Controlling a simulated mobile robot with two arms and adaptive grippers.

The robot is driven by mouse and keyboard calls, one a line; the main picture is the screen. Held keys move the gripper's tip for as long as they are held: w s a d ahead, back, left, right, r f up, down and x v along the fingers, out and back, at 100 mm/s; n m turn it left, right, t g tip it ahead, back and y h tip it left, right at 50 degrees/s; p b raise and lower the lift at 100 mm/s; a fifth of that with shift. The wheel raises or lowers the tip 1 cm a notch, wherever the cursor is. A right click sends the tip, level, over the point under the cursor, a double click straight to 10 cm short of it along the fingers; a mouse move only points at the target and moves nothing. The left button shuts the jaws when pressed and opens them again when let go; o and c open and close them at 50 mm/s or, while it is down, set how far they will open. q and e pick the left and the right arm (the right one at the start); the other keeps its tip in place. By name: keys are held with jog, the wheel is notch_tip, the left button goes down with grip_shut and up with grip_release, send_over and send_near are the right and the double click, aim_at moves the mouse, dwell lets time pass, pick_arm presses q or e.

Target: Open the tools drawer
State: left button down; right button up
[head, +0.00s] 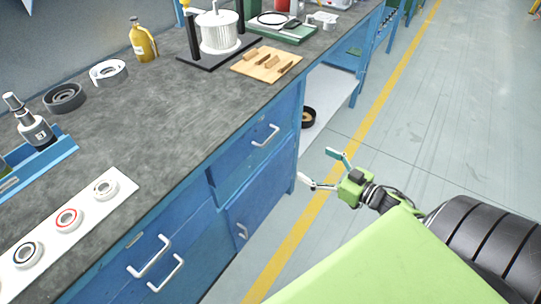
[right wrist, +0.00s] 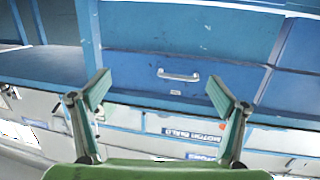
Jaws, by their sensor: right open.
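A blue drawer front (head: 240,165) with a white bar handle (head: 265,135) is under the bench top, at the right end of the cabinet in the head view; it looks shut. My right gripper (head: 318,168) is open and empty, out over the floor to the right of this drawer. In the right wrist view the open fingers (right wrist: 160,90) stand either side of a handle (right wrist: 178,75) on a blue front, apart from it. A small label under that handle is too small to read. My left gripper is not in view.
More handles (head: 149,256) sit on the nearer fronts, and a cupboard door (head: 262,195) is below the drawer. The grey bench top (head: 150,115) holds several parts and tools. A shelf (head: 330,95) lies beyond the cabinet. The floor (head: 430,110) at right is clear.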

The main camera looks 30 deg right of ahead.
aim_at(271, 137)
jog(key=w+a+r+n+y+b, duration=0.2)
jog(key=a+r+y, duration=0.1)
jog(key=r, duration=0.2)
pick_arm(q)
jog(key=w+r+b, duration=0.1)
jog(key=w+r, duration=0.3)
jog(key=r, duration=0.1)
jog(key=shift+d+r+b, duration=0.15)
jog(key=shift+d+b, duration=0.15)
jog(key=shift+b, duration=0.05)
pick_arm(e)
jog(key=x, duration=1.2)
jog(key=shift+w+a+r, duration=0.1)
jog(key=shift+w+a, duration=0.1)
jog(key=shift+w, duration=0.15)
jog(key=c, duration=1.6)
